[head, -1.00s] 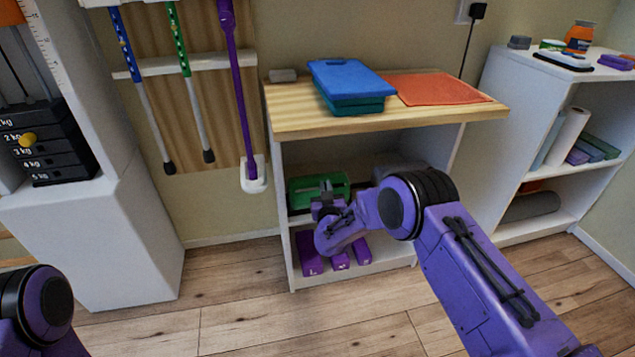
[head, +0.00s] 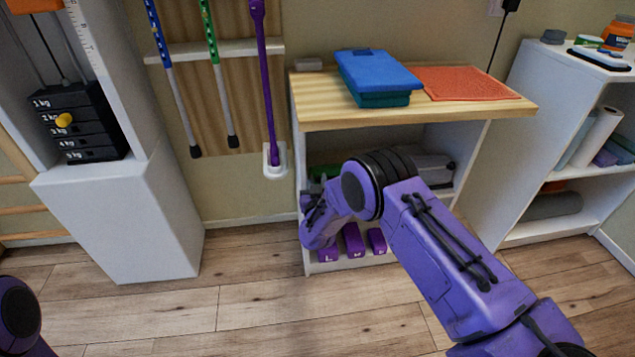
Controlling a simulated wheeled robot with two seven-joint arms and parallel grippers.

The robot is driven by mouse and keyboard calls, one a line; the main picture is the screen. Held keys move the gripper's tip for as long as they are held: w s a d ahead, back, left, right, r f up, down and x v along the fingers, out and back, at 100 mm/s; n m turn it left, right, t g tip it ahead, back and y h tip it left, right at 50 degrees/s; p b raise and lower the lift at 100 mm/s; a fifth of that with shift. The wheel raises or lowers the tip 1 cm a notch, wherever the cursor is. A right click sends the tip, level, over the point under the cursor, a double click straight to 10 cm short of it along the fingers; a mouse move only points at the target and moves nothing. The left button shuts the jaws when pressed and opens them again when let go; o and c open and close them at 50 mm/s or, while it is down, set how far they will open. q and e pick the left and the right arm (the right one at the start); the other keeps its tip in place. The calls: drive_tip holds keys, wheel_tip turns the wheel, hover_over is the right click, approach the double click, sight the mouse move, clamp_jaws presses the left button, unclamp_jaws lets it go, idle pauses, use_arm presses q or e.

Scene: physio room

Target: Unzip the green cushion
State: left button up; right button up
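A teal-green cushion-like block (head: 384,100) lies on the wooden top of the low shelf unit, under a blue one (head: 376,71). No zip can be made out on it. A green object (head: 325,172) on the middle shelf is mostly hidden behind my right arm; I cannot tell what it is. My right gripper (head: 311,203) is in front of the unit's left side, below the top and apart from the teal-green block. It is small and partly hidden by its own wrist, so its fingers cannot be read. My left gripper is out of view; only part of that arm shows at lower left.
Purple blocks (head: 354,240) stand on the bottom shelf. A weight stack (head: 80,125) stands left, another shelf (head: 560,120) right. The floor (head: 260,300) in front is clear.

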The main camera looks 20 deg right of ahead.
drive_tip(key=p+v, duration=0.2)
drive_tip(key=v, duration=0.8)
drive_tip(key=shift+s, duration=0.2)
drive_tip(key=shift+a, duration=0.15)
idle(0.6)
